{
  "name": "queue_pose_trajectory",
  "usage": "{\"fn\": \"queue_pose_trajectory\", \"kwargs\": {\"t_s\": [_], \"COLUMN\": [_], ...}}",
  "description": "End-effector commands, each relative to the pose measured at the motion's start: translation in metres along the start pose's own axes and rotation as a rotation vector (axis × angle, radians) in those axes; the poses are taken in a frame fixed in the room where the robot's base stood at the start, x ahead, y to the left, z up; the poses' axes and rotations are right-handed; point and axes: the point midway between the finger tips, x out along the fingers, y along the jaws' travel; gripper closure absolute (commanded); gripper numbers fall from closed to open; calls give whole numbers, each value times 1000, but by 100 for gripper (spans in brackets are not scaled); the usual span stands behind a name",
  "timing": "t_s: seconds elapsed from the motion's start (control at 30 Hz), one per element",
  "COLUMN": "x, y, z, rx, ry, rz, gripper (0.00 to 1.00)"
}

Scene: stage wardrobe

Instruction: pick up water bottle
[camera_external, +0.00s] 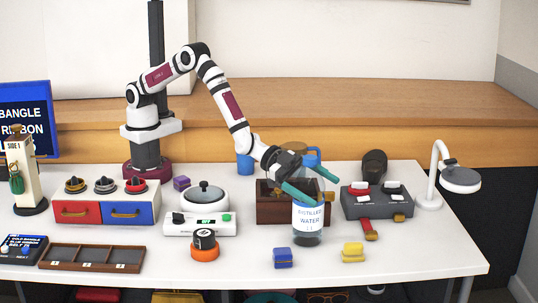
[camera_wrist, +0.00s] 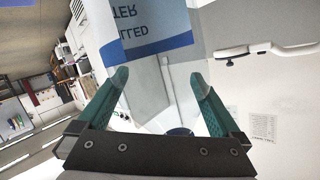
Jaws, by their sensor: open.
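The water bottle (camera_external: 307,217) stands upright near the front right of the white table, with a white and blue label reading "DISTILLED WATER" and a clear upper part. My gripper (camera_external: 302,197) reaches it from behind and the left, with its green fingers level with the bottle's upper part. In the wrist view the bottle's label (camera_wrist: 150,28) fills the top middle, and the clear part lies between my open fingers (camera_wrist: 158,82). I cannot tell whether either finger touches the bottle.
A dark wooden box (camera_external: 270,203) stands close behind the bottle. A blue block (camera_external: 282,258) and a yellow block (camera_external: 353,252) lie in front. A white lamp (camera_external: 440,175) stands at the right.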

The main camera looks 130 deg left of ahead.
Motion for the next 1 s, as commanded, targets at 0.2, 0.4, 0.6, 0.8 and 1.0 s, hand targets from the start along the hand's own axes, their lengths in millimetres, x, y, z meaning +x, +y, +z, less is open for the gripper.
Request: {"fn": "queue_pose_trajectory", "kwargs": {"t_s": [0.2,0.4,0.6,0.8,1.0], "x": [0,0,0,0,0], "y": [0,0,0,-1,-1], "z": [0,0,0,-3,-4], "rx": [-1,-1,-1,-2,-2], "ry": [0,0,0,5,6], "rz": [0,0,0,-3,-3], "gripper": [5,41,77,100,100]}}
